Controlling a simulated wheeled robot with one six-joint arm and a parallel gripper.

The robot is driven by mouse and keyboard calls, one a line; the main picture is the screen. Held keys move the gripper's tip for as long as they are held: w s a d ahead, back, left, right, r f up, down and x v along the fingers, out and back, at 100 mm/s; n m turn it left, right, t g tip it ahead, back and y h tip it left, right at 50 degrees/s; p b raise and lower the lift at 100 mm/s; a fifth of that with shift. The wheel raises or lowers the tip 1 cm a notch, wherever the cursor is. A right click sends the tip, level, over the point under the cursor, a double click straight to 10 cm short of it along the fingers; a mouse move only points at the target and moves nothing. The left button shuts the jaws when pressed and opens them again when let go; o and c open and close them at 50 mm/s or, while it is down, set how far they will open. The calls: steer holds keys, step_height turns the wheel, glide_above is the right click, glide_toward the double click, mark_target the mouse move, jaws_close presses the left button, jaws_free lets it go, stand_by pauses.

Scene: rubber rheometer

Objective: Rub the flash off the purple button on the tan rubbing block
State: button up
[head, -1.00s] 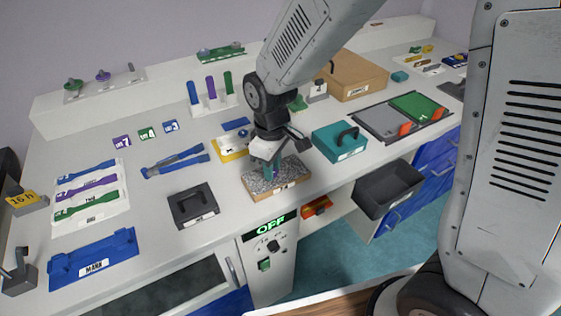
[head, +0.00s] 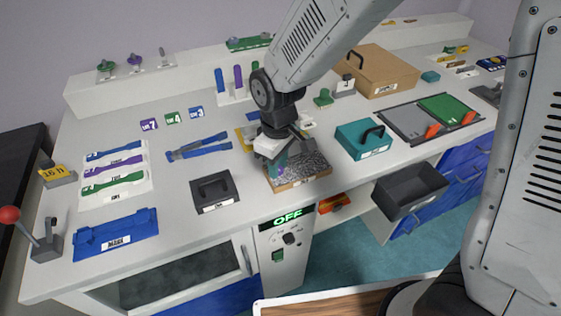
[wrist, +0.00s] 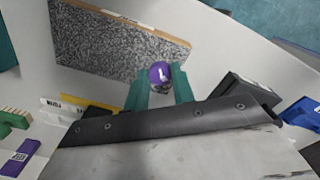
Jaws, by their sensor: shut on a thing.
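The purple button (wrist: 160,73) has a white mark on its face and shows between the teal fingertips in the wrist view. My gripper (wrist: 160,80) is shut on it; in the head view my gripper (head: 278,168) points down at the left end of the rubbing block. The block (head: 305,181) has tan sides and a speckled grey top. It also shows in the wrist view (wrist: 110,40), with the button by its end edge. I cannot tell whether the button touches the top. Flash on the button is too small to make out.
A yellow piece lies just behind my gripper.

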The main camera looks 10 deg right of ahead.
steer(key=shift+r, duration=3.45)
steer(key=shift+o, duration=1.3)
steer(key=shift+c, duration=1.3)
steer(key=shift+f, duration=2.95)
steer(key=shift+s+f, duration=0.1)
steer(key=shift+f, duration=0.5)
steer(key=o, duration=0.9)
steer(key=shift+o, duration=0.2)
